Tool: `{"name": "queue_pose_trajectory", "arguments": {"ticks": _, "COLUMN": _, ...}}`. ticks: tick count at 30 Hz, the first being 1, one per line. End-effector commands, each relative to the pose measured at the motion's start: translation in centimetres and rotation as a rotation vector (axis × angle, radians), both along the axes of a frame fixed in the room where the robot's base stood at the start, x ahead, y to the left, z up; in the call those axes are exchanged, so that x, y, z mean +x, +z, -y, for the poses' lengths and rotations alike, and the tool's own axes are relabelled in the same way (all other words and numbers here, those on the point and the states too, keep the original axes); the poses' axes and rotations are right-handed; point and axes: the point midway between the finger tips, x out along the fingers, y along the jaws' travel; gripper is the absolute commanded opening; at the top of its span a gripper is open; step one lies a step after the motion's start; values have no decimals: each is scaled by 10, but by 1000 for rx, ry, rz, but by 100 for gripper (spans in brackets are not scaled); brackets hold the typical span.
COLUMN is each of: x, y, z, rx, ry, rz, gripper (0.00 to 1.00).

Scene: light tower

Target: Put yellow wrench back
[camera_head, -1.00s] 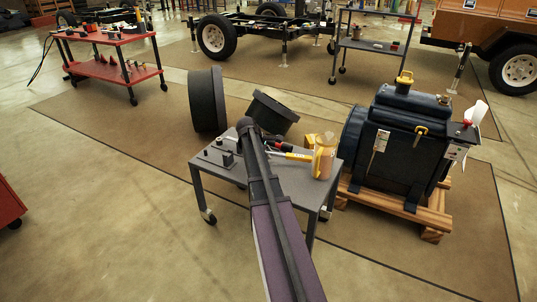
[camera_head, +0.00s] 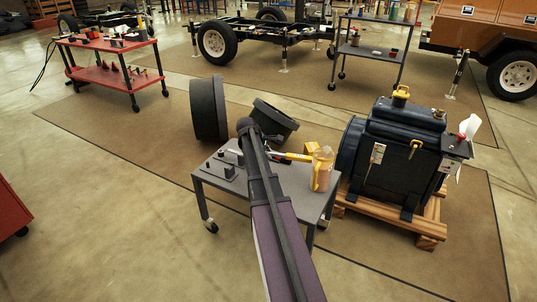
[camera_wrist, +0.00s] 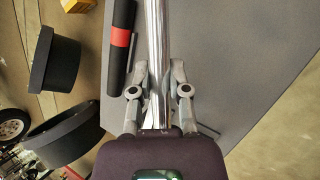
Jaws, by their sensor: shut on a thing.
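In the wrist view my gripper (camera_wrist: 159,72) is shut on a bright chrome shaft, apparently part of the yellow wrench (camera_wrist: 156,25). In the head view the wrench's yellow handle (camera_head: 296,157) shows to the right of my arm, above or on the grey table (camera_head: 213,179). I cannot tell whether it touches the tabletop. My arm hides the gripper and the other end of the wrench in the head view. A black tool handle with a red band (camera_wrist: 121,40) lies just left of the shaft in the wrist view.
A clear jug with a yellow handle (camera_head: 322,170) stands on the table's right side, close to the yellow handle. Small dark blocks (camera_head: 229,163) stand at its left. Black round parts (camera_head: 208,108) lie behind. A blue engine (camera_head: 395,150) on a wooden pallet is at right.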

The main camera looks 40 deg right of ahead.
Motion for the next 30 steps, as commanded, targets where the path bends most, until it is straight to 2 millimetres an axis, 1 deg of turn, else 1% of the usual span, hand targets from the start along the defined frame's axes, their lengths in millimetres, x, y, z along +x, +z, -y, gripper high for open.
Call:
{"name": "queue_pose_trajectory", "arguments": {"ticks": 20, "x": 0, "y": 2, "z": 0, "rx": -1, "ry": 0, "rz": -1, "gripper": 0}}
{"name": "queue_pose_trajectory", "arguments": {"ticks": 26, "x": 0, "y": 11, "z": 0, "rx": -1, "ry": 0, "rz": -1, "gripper": 0}}
{"name": "queue_pose_trajectory", "arguments": {"ticks": 30, "x": 0, "y": 23, "z": 0, "rx": -1, "ry": 0, "rz": -1, "gripper": 0}}
